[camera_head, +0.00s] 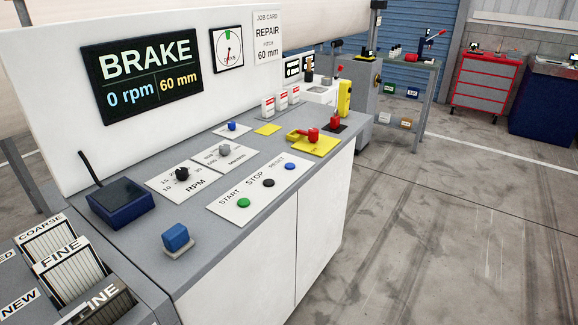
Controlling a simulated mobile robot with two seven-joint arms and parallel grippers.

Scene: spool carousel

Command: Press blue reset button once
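The blue reset button (289,166) is a small round cap at the right end of a white panel (241,202), under the printed word RESET. A black stop button (268,183) and a green start button (243,202) sit to its left on the same panel. The panel lies on the grey counter top. Nothing covers the reset button. Neither of my grippers is in view.
A display (140,74) reads BRAKE, 0 rpm, 60 mm. Another blue knob (232,126) sits farther back. A blue block (175,237), an RPM dial (182,174) and a red knob on a yellow plate (313,143) surround the panel. Floor right of the counter is clear.

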